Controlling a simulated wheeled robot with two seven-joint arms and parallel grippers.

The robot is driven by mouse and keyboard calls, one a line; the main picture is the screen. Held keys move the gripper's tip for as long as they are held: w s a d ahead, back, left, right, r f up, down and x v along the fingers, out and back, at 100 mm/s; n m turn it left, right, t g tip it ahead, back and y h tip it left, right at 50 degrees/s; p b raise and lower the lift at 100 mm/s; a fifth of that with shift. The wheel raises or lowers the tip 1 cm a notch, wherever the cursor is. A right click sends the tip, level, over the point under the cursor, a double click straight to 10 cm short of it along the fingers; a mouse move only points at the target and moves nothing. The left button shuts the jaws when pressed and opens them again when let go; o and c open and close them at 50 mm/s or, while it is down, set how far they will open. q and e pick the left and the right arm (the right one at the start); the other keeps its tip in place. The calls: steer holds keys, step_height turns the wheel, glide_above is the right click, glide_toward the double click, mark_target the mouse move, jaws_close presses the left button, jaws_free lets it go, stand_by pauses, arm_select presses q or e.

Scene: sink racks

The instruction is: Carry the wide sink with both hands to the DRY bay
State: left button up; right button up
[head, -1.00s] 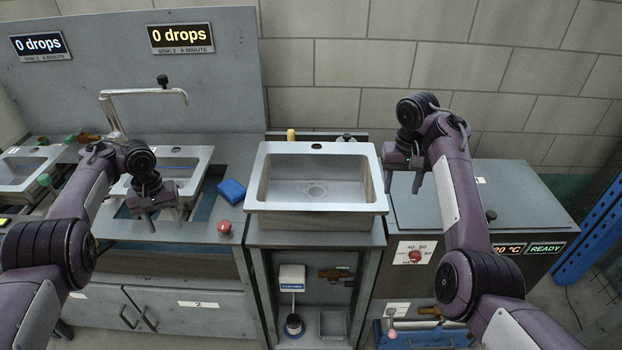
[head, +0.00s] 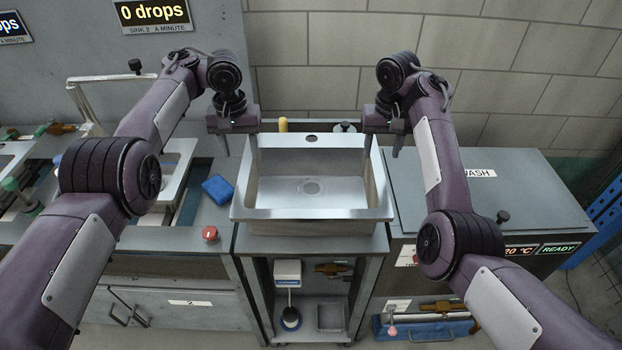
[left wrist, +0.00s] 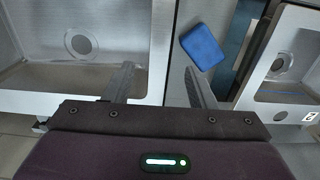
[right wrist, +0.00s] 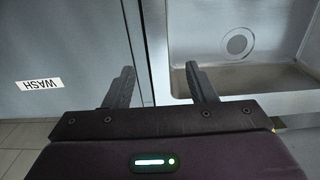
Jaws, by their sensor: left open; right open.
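The wide sink (head: 312,212) is a steel basin with a broad rim and a drain, standing upright on the middle stand. My left gripper (head: 238,150) is open above the sink's left rim. In the left wrist view my left fingers (left wrist: 158,88) hang apart near that rim, with the sink (left wrist: 85,75) on the left side. My right gripper (head: 383,150) is open above the sink's right rim. In the right wrist view my right fingers (right wrist: 160,88) hang apart with the sink rim (right wrist: 158,50) between them. I see no label reading DRY.
A grey WASH cabinet (head: 450,200) stands right of the sink. On the left counter lie a blue sponge (head: 217,189) and a red button (head: 210,233), beside another sink (head: 180,165) under a faucet (head: 85,95). A shelf below the sink holds small items (head: 288,272).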

mark_target(245, 168)
arm_select(q)
steer(key=f, duration=0.7)
steer(key=shift+w, duration=0.3)
arm_select(e)
steer(key=f, duration=0.7)
steer(key=shift+w+d, duration=0.15)
steer(key=shift+w, duration=0.15)
arm_select(q)
steer(key=shift+s+f, duration=0.1)
steer(key=shift+f, duration=0.35)
arm_select(e)
steer(key=shift+s+f, duration=0.1)
steer(key=shift+f, duration=0.4)
arm_select(q)
steer(key=shift+f, duration=0.2)
arm_select(e)
steer(key=shift+f, duration=0.2)
arm_select(q)
steer(key=shift+c, duration=0.4)
arm_select(e)
steer(key=shift+c, duration=0.4)
arm_select(q)
steer(key=shift+r, duration=0.1)
jaws_close()
arm_select(e)
steer(key=shift+r, duration=0.1)
jaws_close()
